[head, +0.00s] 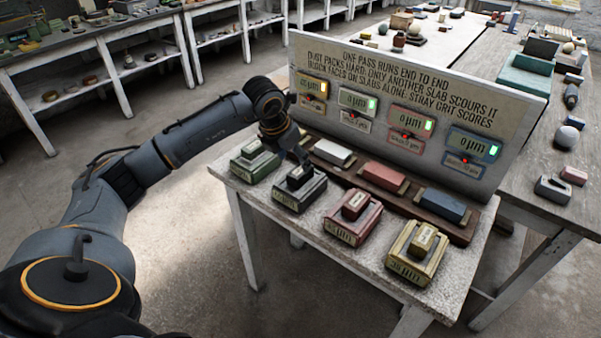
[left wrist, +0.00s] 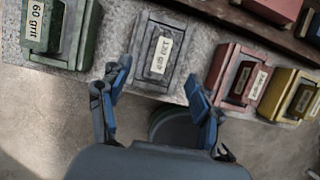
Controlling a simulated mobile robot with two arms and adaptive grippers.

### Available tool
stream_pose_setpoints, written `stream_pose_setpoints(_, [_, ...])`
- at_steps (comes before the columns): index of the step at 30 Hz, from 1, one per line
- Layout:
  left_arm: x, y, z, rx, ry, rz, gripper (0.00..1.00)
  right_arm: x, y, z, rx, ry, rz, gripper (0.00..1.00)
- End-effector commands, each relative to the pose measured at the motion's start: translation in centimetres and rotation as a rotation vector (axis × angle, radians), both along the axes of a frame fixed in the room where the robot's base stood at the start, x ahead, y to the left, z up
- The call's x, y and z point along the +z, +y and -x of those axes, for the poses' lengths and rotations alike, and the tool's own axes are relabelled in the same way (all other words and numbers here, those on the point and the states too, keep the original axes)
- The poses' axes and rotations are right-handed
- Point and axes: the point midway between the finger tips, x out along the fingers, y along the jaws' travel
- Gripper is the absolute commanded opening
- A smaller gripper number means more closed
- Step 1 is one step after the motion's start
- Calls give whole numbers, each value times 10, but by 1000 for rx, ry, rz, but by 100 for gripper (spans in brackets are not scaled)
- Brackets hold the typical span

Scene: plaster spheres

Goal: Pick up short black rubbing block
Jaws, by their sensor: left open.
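The short black rubbing block (head: 300,176) sits in a dark grey-green holder (head: 299,198) near the front of the white table. In the left wrist view the block (left wrist: 160,55) shows from above with a pale label, in its holder (left wrist: 148,86). My left gripper (head: 300,157) is above and behind the block in the head view. In the left wrist view the gripper's blue fingertips (left wrist: 157,82) are spread apart, with nothing between them; the block lies just ahead of them. My right gripper is not in view.
A green block (head: 252,148) in its holder stands left of the black one; red (head: 355,204) and yellow (head: 422,240) ones stand right. Behind lies a wooden rack with white (head: 332,152), red and blue slabs. A sign panel (head: 400,80) with displays rises behind it.

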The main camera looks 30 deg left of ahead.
Motion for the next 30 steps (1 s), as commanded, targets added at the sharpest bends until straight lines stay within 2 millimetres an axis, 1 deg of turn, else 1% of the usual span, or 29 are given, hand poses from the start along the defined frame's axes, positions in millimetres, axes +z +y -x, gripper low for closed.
stream_pose_setpoints(3, [-11,-1,-5,-1,0,1,64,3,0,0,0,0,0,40])
stream_pose_setpoints(8, [-20,-2,-9,-1,1,3,64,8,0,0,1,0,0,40])
stream_pose_setpoints(13, [-41,-3,-22,-1,2,3,64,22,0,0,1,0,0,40])
stream_pose_setpoints(15, [-51,-3,-26,-2,1,4,64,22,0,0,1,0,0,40])
stream_pose_setpoints(18, [-59,-3,-29,-2,-1,2,64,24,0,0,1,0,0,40])
stream_pose_setpoints(26, [-62,-3,-30,-3,-2,1,64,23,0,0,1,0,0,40])
stream_pose_setpoints(27, [-62,-3,-30,-3,-2,1,56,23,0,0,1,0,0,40])
stream_pose_setpoints(29, [-62,-3,-30,-3,-2,1,44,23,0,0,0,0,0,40])
stream_pose_setpoints(30, [-62,-3,-30,-3,-2,1,36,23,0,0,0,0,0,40])
